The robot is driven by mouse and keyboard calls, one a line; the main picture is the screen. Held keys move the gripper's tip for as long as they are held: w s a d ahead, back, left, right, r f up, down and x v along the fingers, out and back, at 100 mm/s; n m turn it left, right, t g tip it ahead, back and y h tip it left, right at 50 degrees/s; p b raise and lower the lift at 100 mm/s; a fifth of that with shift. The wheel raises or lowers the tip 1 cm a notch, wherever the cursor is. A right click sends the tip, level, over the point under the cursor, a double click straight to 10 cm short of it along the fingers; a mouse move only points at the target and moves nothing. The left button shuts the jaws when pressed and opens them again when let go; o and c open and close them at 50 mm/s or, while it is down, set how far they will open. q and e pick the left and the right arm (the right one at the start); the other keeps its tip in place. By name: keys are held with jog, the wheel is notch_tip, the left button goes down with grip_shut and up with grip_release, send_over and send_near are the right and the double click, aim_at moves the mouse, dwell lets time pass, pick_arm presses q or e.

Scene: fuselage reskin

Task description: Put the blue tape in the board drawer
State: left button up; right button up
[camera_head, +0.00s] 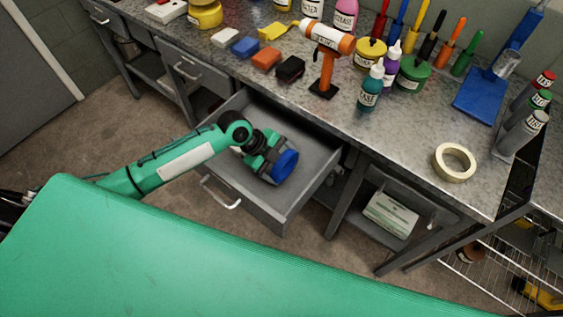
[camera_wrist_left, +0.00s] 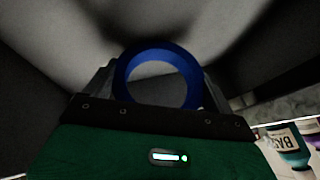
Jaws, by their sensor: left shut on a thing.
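The blue tape (camera_head: 286,166) is a blue roll held by my left gripper (camera_head: 272,164). My left arm comes in from the left, and the gripper is over the inside of the open grey drawer (camera_head: 284,214). In the left wrist view the blue tape (camera_wrist_left: 190,78) stands as a ring between the two fingers of my left gripper (camera_wrist_left: 158,88), which is shut on it. I cannot tell whether the tape touches the drawer floor. The drawer shows nothing else inside. My right gripper is not in view.
The grey workbench (camera_head: 415,140) above the drawer carries bottles, markers, coloured blocks and a cream tape roll (camera_head: 454,162). A closed drawer (camera_head: 187,70) is to the left. A blue dustpan (camera_head: 482,97) lies at the right. A large green surface (camera_head: 200,260) fills the foreground.

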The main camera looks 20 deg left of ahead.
pick_arm(q)
jog(key=shift+f, duration=0.1)
jog(key=o, duration=0.8)
jog(key=shift+a+r, duration=0.25)
jog(key=shift+r, duration=0.1)
jog(key=b+v, duration=0.1)
jog(key=v, duration=1)
jog(key=shift+s+r+b, duration=0.1)
jog(key=shift+r+b, duration=0.05)
jog(key=shift+b, duration=0.15)
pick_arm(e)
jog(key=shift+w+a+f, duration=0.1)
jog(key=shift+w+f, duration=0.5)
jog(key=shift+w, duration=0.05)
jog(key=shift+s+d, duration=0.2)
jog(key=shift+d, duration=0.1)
